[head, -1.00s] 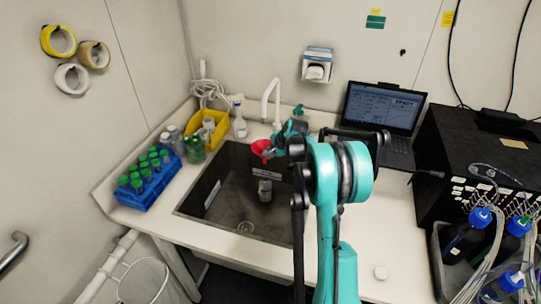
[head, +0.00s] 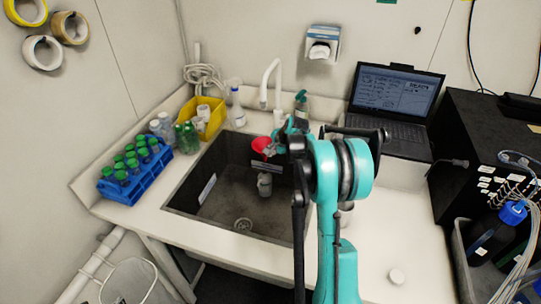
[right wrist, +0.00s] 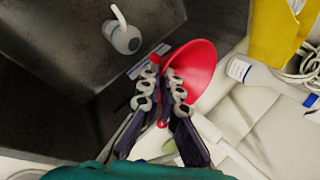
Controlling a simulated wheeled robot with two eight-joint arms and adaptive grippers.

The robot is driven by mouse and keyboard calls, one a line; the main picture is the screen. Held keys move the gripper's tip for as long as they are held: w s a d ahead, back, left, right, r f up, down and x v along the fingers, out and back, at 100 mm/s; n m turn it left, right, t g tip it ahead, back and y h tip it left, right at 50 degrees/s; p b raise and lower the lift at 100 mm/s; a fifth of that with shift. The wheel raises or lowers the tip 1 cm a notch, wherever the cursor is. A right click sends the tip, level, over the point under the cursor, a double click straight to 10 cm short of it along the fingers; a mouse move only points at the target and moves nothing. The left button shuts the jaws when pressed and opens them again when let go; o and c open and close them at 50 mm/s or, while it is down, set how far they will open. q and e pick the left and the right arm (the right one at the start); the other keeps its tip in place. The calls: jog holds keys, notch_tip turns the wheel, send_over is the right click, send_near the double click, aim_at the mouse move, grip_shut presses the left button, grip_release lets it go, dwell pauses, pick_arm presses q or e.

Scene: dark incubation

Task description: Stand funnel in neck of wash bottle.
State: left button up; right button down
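A red funnel (head: 261,146) is in the air over the sink, and its wide cone shows in the right wrist view (right wrist: 198,70). My right gripper (right wrist: 163,88) is shut on the funnel's narrow part, between the two dark fingers. In the head view the right gripper (head: 277,148) is partly hidden by my own arm. A small pale grey bottle (head: 264,187) stands in the sink below the funnel. In the right wrist view this bottle (right wrist: 126,40) shows a pale curved tube at its top. The funnel is apart from it. My left gripper is not in view.
The dark sink (head: 215,195) lies under the gripper, with a white tap (head: 267,80) behind. A labelled white bottle (head: 237,112), a yellow bin (head: 217,107) and a blue rack (head: 130,182) of green-capped tubes stand left and behind. A laptop (head: 397,92) is right.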

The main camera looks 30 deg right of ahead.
notch_tip(320, 180, down, 9)
jog(key=b, duration=0.6)
dwell(0.4)
dwell(0.3)
jog(key=c, duration=1.2)
grip_release()
notch_tip(320, 180, up, 8)
jog(key=p, duration=0.4)
jog(key=shift+f+p, duration=0.25)
jog(key=shift+p, duration=0.1)
